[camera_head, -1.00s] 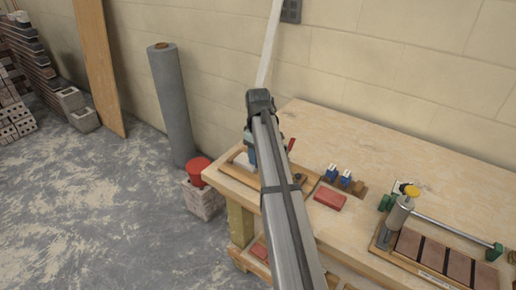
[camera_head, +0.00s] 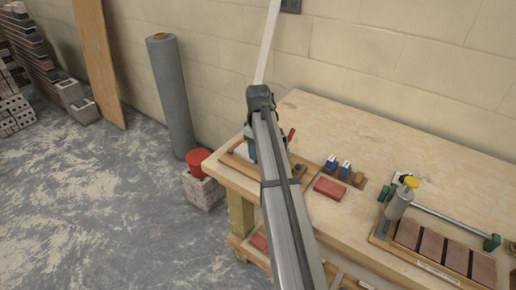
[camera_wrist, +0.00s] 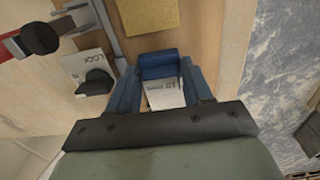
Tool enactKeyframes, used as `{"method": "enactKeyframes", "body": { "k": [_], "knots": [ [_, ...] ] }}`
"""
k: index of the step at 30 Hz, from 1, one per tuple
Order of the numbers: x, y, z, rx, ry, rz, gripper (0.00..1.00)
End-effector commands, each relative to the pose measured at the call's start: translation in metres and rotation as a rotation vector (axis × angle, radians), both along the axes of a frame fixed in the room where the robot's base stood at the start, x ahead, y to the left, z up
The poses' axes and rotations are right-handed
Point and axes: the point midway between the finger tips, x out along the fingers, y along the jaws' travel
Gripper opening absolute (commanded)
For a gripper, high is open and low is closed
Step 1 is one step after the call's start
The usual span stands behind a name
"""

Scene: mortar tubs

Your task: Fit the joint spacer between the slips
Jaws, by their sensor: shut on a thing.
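My gripper (camera_wrist: 165,86) is shut on a blue joint spacer (camera_wrist: 158,64) with a white face marked "10". The spacer sits between the blue fingers in the wrist view, above a wooden surface. In the head view my arm hides most of the gripper and the spacer, over the bench's left end. Several reddish-brown slips (camera_head: 432,246) lie in a wooden frame at the right. I cannot tell whether the held spacer touches anything beneath it.
A red block (camera_head: 330,188) lies near the bench's front edge. A wooden fixture (camera_head: 231,161) lies partly behind my arm. A "LOCK" plate (camera_wrist: 88,68) with a black knob and a red-ended lever (camera_wrist: 38,39) are beside my gripper. Bare bench top (camera_head: 385,140) lies toward the wall.

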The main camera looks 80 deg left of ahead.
Motion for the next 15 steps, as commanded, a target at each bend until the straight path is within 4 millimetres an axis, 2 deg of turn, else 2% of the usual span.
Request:
{"method": "enactKeyframes", "body": {
  "k": [11,12,15],
  "knots": [
    [0.0006,-0.0004,-0.0018,0.000,0.000,0.000,0.21],
    [0.0006,-0.0004,-0.0018,0.000,0.000,0.000,0.54],
    [0.0006,-0.0004,-0.0018,0.000,0.000,0.000,0.63]
  ]
}}
